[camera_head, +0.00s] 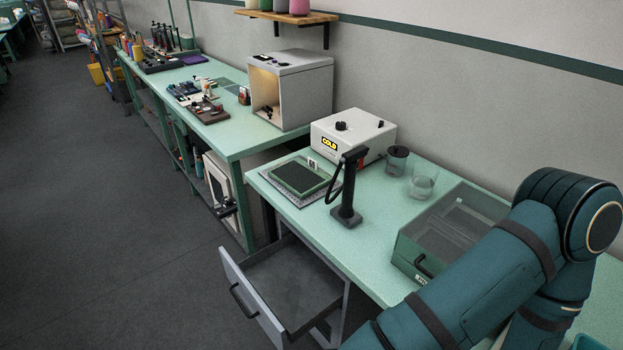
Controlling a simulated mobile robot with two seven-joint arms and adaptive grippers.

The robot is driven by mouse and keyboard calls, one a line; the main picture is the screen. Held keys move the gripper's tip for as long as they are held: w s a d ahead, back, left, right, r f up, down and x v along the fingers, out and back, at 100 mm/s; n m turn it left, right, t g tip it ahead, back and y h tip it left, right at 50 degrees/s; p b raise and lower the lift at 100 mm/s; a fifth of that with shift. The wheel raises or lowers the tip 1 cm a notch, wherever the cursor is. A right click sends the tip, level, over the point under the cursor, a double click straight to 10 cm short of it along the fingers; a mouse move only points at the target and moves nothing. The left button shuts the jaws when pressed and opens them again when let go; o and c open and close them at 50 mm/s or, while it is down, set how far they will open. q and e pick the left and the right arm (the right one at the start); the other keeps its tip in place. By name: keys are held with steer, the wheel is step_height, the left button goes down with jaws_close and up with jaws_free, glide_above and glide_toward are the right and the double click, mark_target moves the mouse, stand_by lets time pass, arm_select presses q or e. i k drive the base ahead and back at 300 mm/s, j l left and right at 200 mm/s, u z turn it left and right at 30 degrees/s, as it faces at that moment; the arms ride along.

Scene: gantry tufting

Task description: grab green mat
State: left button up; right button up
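A dark green rectangular pad with a lighter green rim (299,177) lies flat on a grey speckled board (275,182) at the left end of the near bench. A small white card with dark markings stands at its back edge. A flatter green sheet (229,86) lies on the far bench beside the white open box. I cannot tell for certain which of the two is the green mat. Neither of my grippers is in view; only a teal arm of mine shows at the lower right.
On the near bench (390,212) stand a black stand (348,190) close to the pad, a white box marked COLD (352,137), two cups and a clear-lidded green case (447,230). An open grey drawer (283,285) juts out below. Dark floor at left is clear.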

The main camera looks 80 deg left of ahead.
mark_target(302, 178)
steer(key=u, duration=2.65)
steer(key=k+u, duration=0.15)
steer(key=k+l+z, duration=0.1)
steer(key=k+z, duration=0.35)
steer(key=z, duration=3.15)
steer(key=k+j+z, duration=0.1)
steer(key=k+j, duration=0.15)
steer(key=k+j+z, duration=0.1)
steer(key=k+j, duration=0.15)
steer(key=k, duration=0.2)
steer(key=k+j, duration=0.6)
steer(key=k, duration=0.2)
